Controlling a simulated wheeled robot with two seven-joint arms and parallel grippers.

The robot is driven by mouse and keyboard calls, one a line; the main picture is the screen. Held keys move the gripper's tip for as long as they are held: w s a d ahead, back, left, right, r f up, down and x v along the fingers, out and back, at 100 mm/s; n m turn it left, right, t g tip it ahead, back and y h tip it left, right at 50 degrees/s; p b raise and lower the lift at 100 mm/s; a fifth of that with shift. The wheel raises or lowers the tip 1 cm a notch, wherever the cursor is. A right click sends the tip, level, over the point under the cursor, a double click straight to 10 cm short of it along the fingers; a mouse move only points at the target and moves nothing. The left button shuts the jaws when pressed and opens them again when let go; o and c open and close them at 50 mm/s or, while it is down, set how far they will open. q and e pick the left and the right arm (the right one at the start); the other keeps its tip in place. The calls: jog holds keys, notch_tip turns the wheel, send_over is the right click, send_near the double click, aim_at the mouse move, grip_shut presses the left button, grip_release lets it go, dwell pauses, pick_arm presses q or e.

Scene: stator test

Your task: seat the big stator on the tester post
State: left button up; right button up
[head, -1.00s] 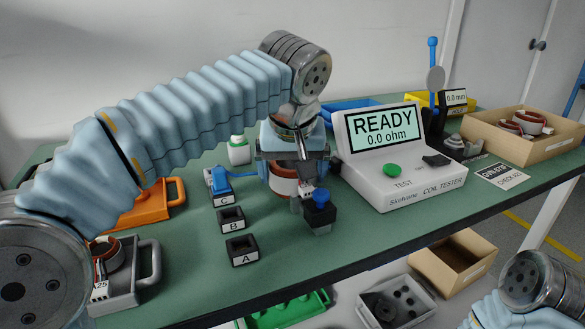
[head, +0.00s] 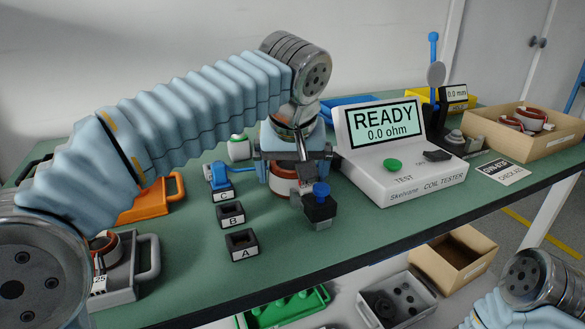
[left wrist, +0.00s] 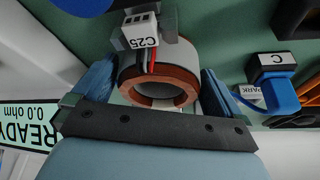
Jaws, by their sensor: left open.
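A stator (head: 283,184) with a copper-brown winding ring stands on the green bench beside the tester. In the left wrist view the stator (left wrist: 158,90) shows a white-grey outer wall, a brown inner ring, red and black leads and a white connector marked C25. My left gripper (head: 288,172) comes down over it from above. Its two fingers (left wrist: 152,98) are open, one on each side of the stator. I cannot tell if they touch it. The coil tester (head: 400,160) reads READY, 0.0 ohm. The tester post is not clearly seen. My right gripper is out of view.
A dark block with a blue knob (head: 320,205) stands close in front of the stator. A grey tray (head: 122,285) holds another stator. A cardboard box (head: 555,140) holds more.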

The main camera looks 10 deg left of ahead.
pick_arm(q)
jog(key=p+v, duration=0.3)
jog(key=v, duration=1.1)
